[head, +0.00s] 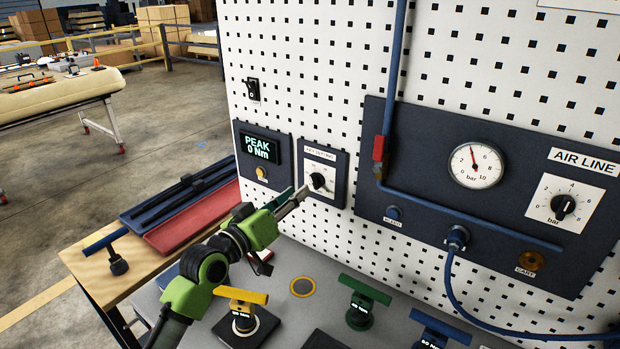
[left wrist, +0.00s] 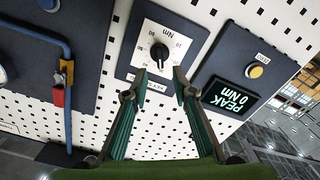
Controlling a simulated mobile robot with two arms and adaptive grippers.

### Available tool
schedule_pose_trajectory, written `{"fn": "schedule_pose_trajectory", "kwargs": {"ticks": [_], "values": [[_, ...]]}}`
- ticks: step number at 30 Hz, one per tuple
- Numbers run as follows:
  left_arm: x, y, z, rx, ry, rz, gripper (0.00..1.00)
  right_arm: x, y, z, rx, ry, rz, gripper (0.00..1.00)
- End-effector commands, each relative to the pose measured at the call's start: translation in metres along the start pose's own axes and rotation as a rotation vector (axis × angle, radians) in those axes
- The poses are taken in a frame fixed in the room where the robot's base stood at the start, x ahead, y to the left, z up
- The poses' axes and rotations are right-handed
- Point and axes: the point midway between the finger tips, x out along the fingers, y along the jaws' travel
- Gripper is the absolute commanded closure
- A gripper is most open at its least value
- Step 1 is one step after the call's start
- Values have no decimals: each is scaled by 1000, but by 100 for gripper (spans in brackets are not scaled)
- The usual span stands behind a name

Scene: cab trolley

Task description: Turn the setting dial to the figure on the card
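The setting dial (head: 318,181) is a black knob with a white pointer line on a white scale plate, on a small dark panel of the pegboard. It also shows upside down in the left wrist view (left wrist: 159,53), with a scale marked Nm. My left gripper (head: 304,192) is in front of this panel. In the left wrist view its two green fingers (left wrist: 160,76) are apart, with the tips just short of the knob and nothing between them. I cannot read the pointer's exact figure. No card with a readable figure shows. My right gripper is not in view.
Left of the dial is a display (head: 261,148) reading PEAK 0 Nm. Right of it, the air line panel (head: 420,185) carries a gauge, a red-handled blue pipe and another dial. Below, several T-handled tools stand on the grey bench (head: 290,262). A red tray (head: 190,218) lies left.

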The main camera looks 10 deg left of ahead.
Motion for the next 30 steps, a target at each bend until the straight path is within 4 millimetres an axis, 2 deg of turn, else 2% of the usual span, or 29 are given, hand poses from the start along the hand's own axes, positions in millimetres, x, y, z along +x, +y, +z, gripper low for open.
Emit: {"fn": "schedule_pose_trajectory", "kwargs": {"ticks": [3, 10, 15, 24, 25, 27, 30], "values": [[23, 1, -3, -1, 1, 0, 75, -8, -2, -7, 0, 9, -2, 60], [54, 1, -1, -1, -1, 0, 75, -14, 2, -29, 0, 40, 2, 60], [63, 1, 0, 0, 0, 1, 75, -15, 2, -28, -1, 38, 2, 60], [65, 0, 1, 1, -1, 0, 75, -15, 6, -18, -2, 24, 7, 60], [65, 0, 1, 1, -1, 0, 80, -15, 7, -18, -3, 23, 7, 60], [65, 0, 1, 1, -1, 0, 98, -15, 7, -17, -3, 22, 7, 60], [65, 0, 1, 1, -1, 0, 100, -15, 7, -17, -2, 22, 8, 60]]}}
